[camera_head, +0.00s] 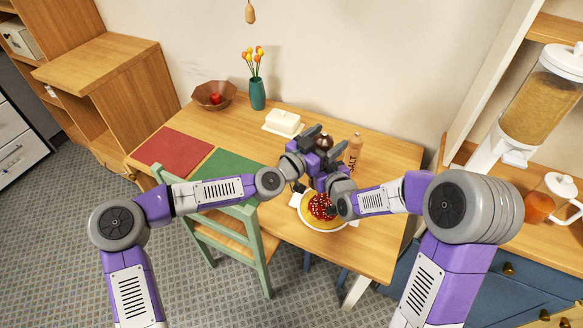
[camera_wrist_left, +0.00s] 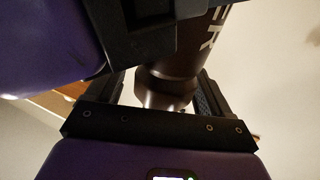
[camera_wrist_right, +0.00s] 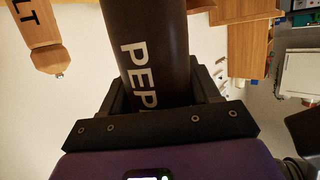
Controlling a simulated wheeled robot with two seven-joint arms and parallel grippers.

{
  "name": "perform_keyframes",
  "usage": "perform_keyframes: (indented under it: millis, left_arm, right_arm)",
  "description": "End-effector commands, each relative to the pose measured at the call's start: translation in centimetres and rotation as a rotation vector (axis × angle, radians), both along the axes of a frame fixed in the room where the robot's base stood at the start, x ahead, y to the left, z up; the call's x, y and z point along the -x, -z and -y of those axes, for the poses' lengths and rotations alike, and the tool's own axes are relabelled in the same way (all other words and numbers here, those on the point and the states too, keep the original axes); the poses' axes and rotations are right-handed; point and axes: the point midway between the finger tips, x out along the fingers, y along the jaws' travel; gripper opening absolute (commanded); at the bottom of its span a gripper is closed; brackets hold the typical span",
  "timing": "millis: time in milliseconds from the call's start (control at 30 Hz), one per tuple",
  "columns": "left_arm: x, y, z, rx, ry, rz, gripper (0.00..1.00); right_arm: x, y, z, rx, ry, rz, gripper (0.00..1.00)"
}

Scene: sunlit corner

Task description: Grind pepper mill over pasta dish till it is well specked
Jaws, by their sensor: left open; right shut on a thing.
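The dark brown pepper mill (camera_head: 323,142) is mostly hidden between my grippers in the head view. My right gripper (camera_head: 333,160) is shut on its body; the letters "PEP" show on the mill (camera_wrist_right: 148,60) in the right wrist view. My left gripper (camera_head: 308,134) is open, with its fingers on either side of the mill's narrow end piece (camera_wrist_left: 165,88) in the left wrist view. The pasta dish (camera_head: 320,207), with red sauce and pale bits on a white plate (camera_head: 308,221), sits below and nearer. Pepper specks are too small to tell.
A salt mill (camera_head: 353,148) stands just right of the grippers. A white butter dish (camera_head: 283,123), a teal vase (camera_head: 257,95) of flowers and a wooden bowl (camera_head: 214,96) stand farther back. Red (camera_head: 172,147) and green (camera_head: 232,165) mats lie left. A green chair (camera_head: 215,220) stands in front.

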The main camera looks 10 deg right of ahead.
Motion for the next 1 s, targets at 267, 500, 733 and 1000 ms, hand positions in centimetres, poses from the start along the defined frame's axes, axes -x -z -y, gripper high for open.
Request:
perform_keyframes:
  millis: [267, 500, 733, 1000]
  left_arm:
    - [3.3, 0.1, -5.0, -0.003, -0.003, 0.0, 0.81]
    - [6.2, 0.1, -8.8, -0.001, -0.003, 0.0, 0.81]
    - [7.3, 0.5, -9.5, 0.01, -0.019, -0.003, 0.81]
    - [7.9, 0.7, -10.0, 0.002, -0.035, 0.0, 0.81]
  right_arm:
    - [0.0, -0.1, 0.0, 0.0, 0.001, 0.002, 0.2]
    - [0.0, -0.1, 0.0, 0.0, 0.001, 0.002, 0.2]
    - [0.0, -0.1, 0.0, 0.0, 0.001, 0.002, 0.2]
    - [0.0, -0.1, 0.0, 0.0, 0.001, 0.002, 0.2]
